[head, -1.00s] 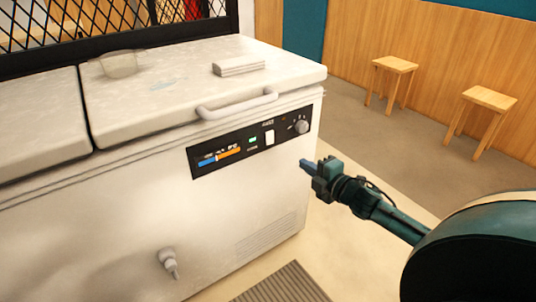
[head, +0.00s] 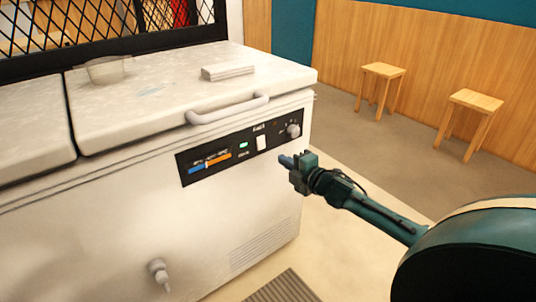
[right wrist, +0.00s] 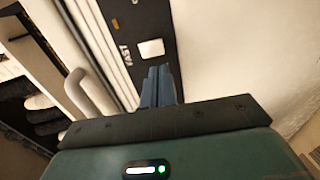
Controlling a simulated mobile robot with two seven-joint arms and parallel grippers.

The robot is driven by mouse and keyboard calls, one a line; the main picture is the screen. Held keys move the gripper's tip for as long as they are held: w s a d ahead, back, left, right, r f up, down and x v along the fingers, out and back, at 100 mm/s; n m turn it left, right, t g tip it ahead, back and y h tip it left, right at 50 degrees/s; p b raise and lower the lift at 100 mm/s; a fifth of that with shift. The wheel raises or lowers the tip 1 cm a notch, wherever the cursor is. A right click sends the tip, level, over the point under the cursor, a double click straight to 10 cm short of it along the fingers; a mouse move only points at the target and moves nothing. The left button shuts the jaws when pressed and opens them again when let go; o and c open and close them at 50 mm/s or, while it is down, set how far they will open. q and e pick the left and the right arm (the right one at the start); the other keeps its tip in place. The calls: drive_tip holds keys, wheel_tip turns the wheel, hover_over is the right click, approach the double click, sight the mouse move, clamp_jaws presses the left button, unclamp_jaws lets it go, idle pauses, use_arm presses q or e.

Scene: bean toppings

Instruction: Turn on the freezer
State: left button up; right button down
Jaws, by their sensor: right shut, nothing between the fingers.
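The freezer is a white chest (head: 110,210) filling the left and middle of the head view. Its black control panel (head: 220,158) on the front has a white switch (head: 261,142), a round knob (head: 293,131), a small lit green light (head: 243,144) and a blue and orange strip. My right gripper (head: 285,161) is shut and empty, just in front of the panel's right end. In the right wrist view its closed fingers (right wrist: 158,88) point toward the panel (right wrist: 140,22), a little below the white switch (right wrist: 151,48). Contact cannot be told. My left gripper is out of view.
A grey handle (head: 228,108) sticks out from the lid edge above the panel. A glass bowl (head: 105,70) and a flat stack (head: 228,72) lie on the lid. A spigot (head: 158,272) juts from the lower front. Two wooden stools (head: 383,72) stand at the back right.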

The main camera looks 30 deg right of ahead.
sight(262, 148)
drive_tip(key=w, duration=0.2)
drive_tip(key=w+b, duration=0.1)
drive_tip(key=w, duration=0.2)
drive_tip(key=w+f, duration=0.1)
drive_tip(key=w, duration=0.1)
drive_tip(key=shift+w+a+b, duration=0.25)
drive_tip(key=shift+a+b, duration=0.05)
drive_tip(key=shift+b, duration=0.1)
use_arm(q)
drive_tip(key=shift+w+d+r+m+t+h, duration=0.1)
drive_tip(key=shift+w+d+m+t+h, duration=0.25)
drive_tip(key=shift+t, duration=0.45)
use_arm(e)
drive_tip(key=shift+w, duration=0.5)
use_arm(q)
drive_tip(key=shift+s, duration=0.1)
use_arm(e)
drive_tip(key=shift+a, duration=0.1)
drive_tip(key=shift+f+b, duration=0.2)
drive_tip(key=shift+b, duration=0.25)
drive_tip(key=shift+w+r, duration=0.15)
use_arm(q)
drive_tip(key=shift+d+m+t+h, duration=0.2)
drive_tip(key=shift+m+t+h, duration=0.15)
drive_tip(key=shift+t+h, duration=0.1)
